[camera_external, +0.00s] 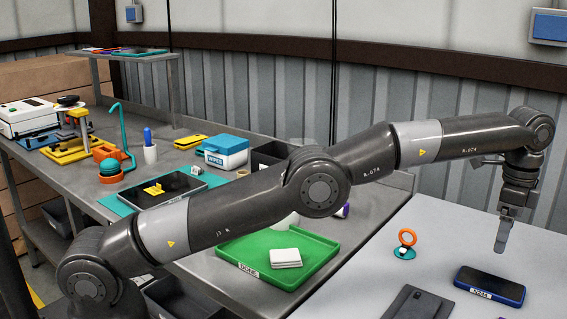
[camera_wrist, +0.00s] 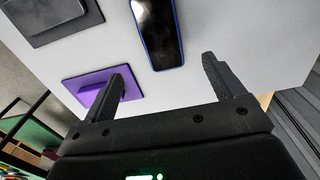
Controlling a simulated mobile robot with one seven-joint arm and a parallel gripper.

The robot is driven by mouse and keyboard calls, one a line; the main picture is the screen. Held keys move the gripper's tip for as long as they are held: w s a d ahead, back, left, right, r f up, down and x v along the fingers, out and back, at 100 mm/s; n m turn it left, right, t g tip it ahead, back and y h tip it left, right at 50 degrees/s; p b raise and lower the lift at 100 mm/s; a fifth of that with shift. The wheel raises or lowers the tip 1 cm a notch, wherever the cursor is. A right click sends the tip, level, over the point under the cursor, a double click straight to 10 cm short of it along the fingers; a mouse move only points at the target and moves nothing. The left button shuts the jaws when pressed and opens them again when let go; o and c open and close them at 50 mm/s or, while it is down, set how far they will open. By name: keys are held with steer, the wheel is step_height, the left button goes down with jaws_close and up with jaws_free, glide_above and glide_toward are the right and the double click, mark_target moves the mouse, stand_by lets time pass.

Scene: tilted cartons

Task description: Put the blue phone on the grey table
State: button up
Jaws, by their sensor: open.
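The blue phone (camera_external: 490,284), with a black screen, blue edges and a white label, lies flat on the light grey table (camera_external: 450,235) at the right. My gripper (camera_external: 502,247) hangs pointing down above the table, a little behind the phone in this view. In the wrist view, my gripper (camera_wrist: 165,70) is open and its two fingers are apart with nothing between them. The phone (camera_wrist: 158,32) lies beyond the fingertips there, and its upper end is cut off by the picture edge. The grey table (camera_wrist: 222,28) shows around it.
A dark flat case (camera_external: 418,305) lies left of the phone. An orange ring on a teal base (camera_external: 405,241) stands farther back. The wrist view shows a purple flat piece (camera_wrist: 76,86) by the left finger. A green tray (camera_external: 315,245) sits on the neighbouring metal bench.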

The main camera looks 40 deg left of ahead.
steer(key=w+a+r+n+t, duration=0.1)
steer(key=a+r+n, duration=0.2)
steer(key=a+r, duration=0.75)
steer(key=w+a+r+n+t, duration=0.1)
steer(key=a+r+n, duration=0.2)
steer(key=a+r, duration=0.7)
steer(key=s+a+n, duration=0.1)
steer(key=s+a, duration=0.2)
steer(key=a, duration=0.4)
steer(key=s+a+n+t, duration=0.1)
steer(key=s+a+n, duration=0.15)
steer(key=a, duration=0.35)
steer(key=s+a+n, duration=0.1)
steer(key=s+a, duration=0.3)
steer(key=a, duration=0.3)
steer(key=s+a+f+n+t, duration=0.1)
steer(key=s+a+f+n, duration=0.2)
steer(key=s+a+f, duration=0.3)
steer(key=s+a+f+n+t, duration=0.1)
steer(key=s+a+f+n, duration=0.3)
steer(key=s+a, duration=0.6)
steer(key=s+f, duration=0.2)
steer(key=s, duration=0.4)
steer(key=shift+s+a+t, duration=0.25)
steer(key=shift+t, duration=0.05)
